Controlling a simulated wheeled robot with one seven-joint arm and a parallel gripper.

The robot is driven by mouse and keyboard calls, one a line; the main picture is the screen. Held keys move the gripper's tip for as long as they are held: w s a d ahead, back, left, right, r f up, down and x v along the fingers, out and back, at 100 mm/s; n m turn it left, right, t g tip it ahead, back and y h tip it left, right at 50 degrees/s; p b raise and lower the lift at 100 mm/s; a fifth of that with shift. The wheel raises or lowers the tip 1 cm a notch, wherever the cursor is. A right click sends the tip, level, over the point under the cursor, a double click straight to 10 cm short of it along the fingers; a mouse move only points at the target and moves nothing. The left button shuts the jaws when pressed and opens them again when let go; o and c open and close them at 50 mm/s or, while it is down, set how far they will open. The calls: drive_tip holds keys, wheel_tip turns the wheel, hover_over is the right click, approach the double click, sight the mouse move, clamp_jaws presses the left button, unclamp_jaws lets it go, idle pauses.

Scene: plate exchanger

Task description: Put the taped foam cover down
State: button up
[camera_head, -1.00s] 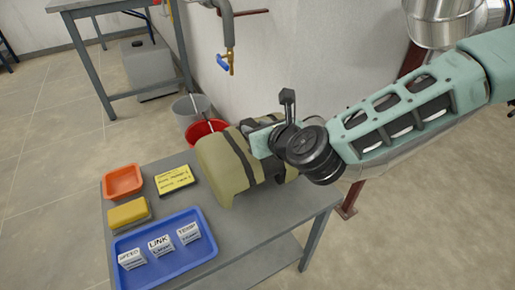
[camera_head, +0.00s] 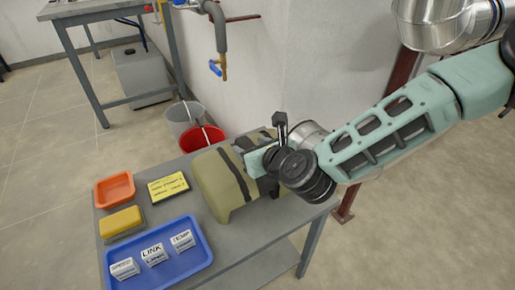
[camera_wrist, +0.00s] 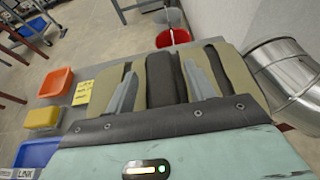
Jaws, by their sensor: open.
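The foam cover (camera_head: 219,187) is a khaki, rounded block with dark tape bands. It rests on the grey table near the wall side. My gripper (camera_head: 262,150) is over the cover's right part, seen from the side and partly hidden by my wrist. In the wrist view, the two grey fingers (camera_wrist: 160,88) stand apart over the cover (camera_wrist: 232,75), one on each side of a dark band. They are open. I cannot tell whether the fingertips touch the cover. My wrist hides the cover's right end in the head view.
The grey table (camera_head: 250,240) also holds an orange tray (camera_head: 114,190), a yellow sponge-like block (camera_head: 122,222), a yellow note (camera_head: 168,186) and a blue tray (camera_head: 190,262) with labelled blocks. A red bucket (camera_head: 203,139) stands behind. A pipe with a blue-handled tap (camera_head: 218,66) hangs above.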

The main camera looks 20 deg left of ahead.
drive_tip(key=p+v, duration=0.1)
drive_tip(key=v, duration=1.1)
drive_tip(key=shift+w, duration=0.15)
drive_tip(key=s+d+f+n+g+h, duration=0.1)
drive_tip(key=s+d+n+g+h, duration=0.35)
drive_tip(key=n, duration=1.35)
drive_tip(key=s+d+r+n+g+h, duration=0.2)
drive_tip(key=s+d+n, duration=0.3)
drive_tip(key=d+n, duration=0.3)
drive_tip(key=s+d+r+n+g+h, duration=0.2)
drive_tip(key=s+d+r+n, duration=0.3)
drive_tip(key=d+n, duration=0.3)
drive_tip(key=s+d+h, duration=0.1)
drive_tip(key=d, duration=0.1)
drive_tip(key=shift+d, duration=0.4)
drive_tip(key=shift+g, duration=0.25)
wheel_tip(320, 180, up, 20)
drive_tip(key=p, duration=2)
drive_tip(key=shift+r+p, duration=0.15)
drive_tip(key=shift+p, duration=0.2)
